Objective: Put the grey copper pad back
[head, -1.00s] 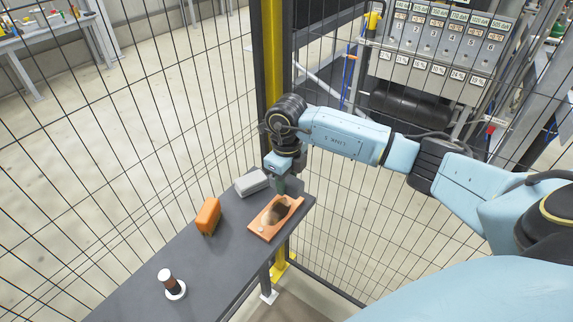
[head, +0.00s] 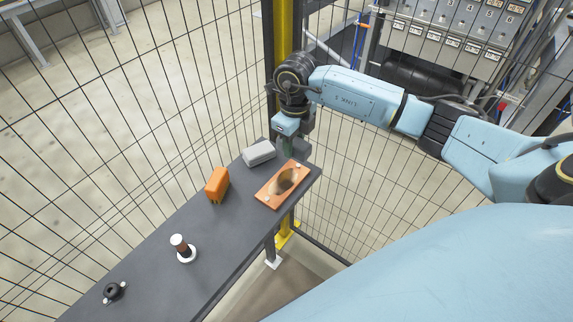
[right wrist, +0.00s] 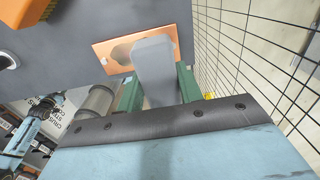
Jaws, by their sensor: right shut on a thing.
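The grey pad (head: 259,153) is a light grey block near the fence-side edge of the dark table, just left of my right gripper (head: 290,152) in the head view. In the right wrist view my right gripper (right wrist: 155,98) is shut on a grey piece, which looks like this pad (right wrist: 153,62). The pad overlaps a copper plate (right wrist: 108,49) in that view. The copper plate (head: 268,198), with a dark oval stain, lies on the table nearer to me. Whether the pad touches the table is unclear. My left gripper is out of view.
A mesh fence and yellow post (head: 284,28) rise close behind the table.

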